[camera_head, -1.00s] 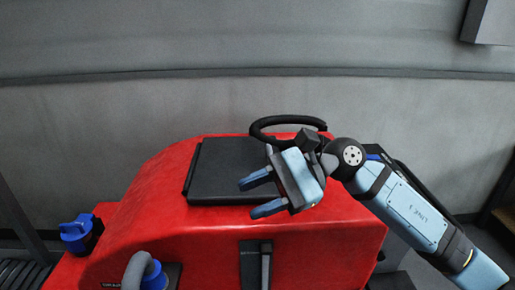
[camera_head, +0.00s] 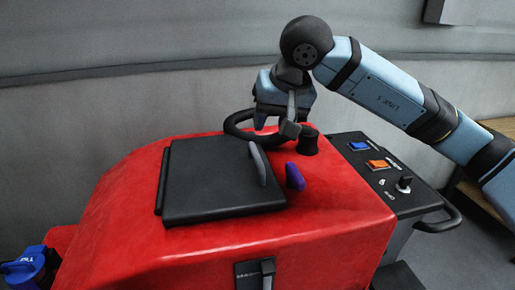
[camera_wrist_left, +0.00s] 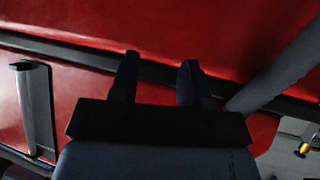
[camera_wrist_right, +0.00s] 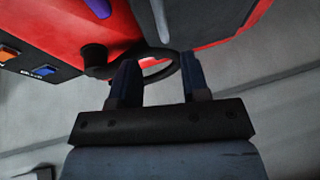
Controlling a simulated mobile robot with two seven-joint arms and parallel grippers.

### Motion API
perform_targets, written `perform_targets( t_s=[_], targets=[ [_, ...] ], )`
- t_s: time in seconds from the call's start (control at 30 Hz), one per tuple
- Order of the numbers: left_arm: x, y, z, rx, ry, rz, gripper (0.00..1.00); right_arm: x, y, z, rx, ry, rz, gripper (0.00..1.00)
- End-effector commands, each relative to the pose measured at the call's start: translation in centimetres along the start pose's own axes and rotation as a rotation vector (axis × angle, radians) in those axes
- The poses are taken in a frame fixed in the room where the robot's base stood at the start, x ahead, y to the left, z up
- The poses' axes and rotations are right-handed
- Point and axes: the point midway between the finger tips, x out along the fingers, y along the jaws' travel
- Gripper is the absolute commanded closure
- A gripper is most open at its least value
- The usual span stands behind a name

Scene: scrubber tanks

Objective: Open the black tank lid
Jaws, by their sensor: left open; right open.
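The black lid (camera_head: 215,185) lies flat on top of the red tank (camera_head: 235,242). A grey upright bar (camera_head: 258,163) stands at the lid's right side, and it also shows in the right wrist view (camera_wrist_right: 160,20). My right gripper (camera_head: 272,115) is open and empty, behind the lid near a black hoop (camera_head: 231,127). In the right wrist view, the hoop (camera_wrist_right: 160,71) shows between and beyond its fingers (camera_wrist_right: 158,82); contact cannot be told. My left gripper (camera_wrist_left: 158,78) is open and empty near red bodywork, outside the head view.
A purple knob (camera_head: 295,177) and a black knob (camera_head: 308,142) stand right of the lid. A control panel (camera_head: 385,172) with blue and orange switches is further right. A blue cap (camera_head: 25,268) is at lower left. A grey hose (camera_wrist_left: 285,70) passes beside my left gripper.

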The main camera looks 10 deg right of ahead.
Motion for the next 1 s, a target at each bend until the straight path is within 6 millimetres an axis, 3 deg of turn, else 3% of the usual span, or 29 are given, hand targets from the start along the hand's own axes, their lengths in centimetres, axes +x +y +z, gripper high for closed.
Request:
perform_targets(
  t_s=[0.2,0.4,0.6,0.87,1.0],
  targets=[
    [-0.1,0.0,0.0,0.003,-0.002,-0.001,0.57,4.8,0.0,0.1,0.001,-0.006,-0.001,0.58],
    [-0.2,-0.1,-0.2,0.009,0.004,-0.002,0.57,8.0,-0.1,0.1,0.001,-0.005,-0.002,0.58],
    [-0.2,-0.3,-0.3,0.015,0.005,-0.003,0.57,9.3,-0.1,0.1,0.001,-0.003,-0.002,0.58],
    [-0.3,-0.4,-0.5,0.015,0.007,-0.004,0.57,9.4,-0.1,0.1,0.001,-0.002,-0.002,0.58],
    [-0.3,-0.3,-0.5,0.015,0.007,-0.004,0.57,9.4,-0.1,0.1,0.001,-0.002,-0.002,0.85]
  ],
)
